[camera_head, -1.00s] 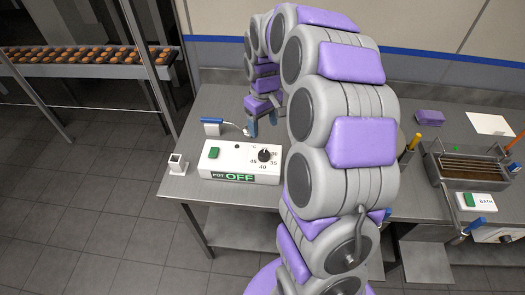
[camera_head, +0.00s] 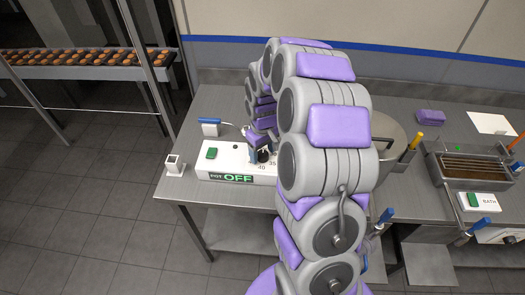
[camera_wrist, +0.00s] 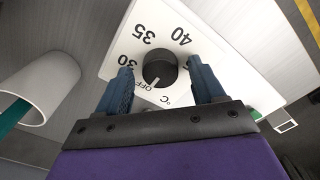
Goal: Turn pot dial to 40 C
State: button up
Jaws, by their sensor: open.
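The pot control box (camera_head: 215,163) is white, with a green switch (camera_head: 211,153) and a display reading "POT OFF" (camera_head: 231,178). Its black dial (camera_wrist: 160,69) has a white pointer line at "OFF" in the wrist view, with marks 30, 35 and 40 around it. My gripper (camera_wrist: 160,82) is open, with one blue finger on each side of the dial. I cannot tell whether the fingers touch it. In the head view my gripper (camera_head: 259,155) is over the dial and mostly hides it.
A blue-handled tool (camera_head: 210,128) lies behind the box, and a small white block (camera_head: 175,165) stands at its left. A pot (camera_head: 390,135) is partly behind my arm. A bath (camera_head: 475,170) is at the right.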

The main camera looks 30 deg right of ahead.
jog(key=shift+c, duration=0.4)
jog(key=c, duration=1)
jog(key=shift+o, duration=0.2)
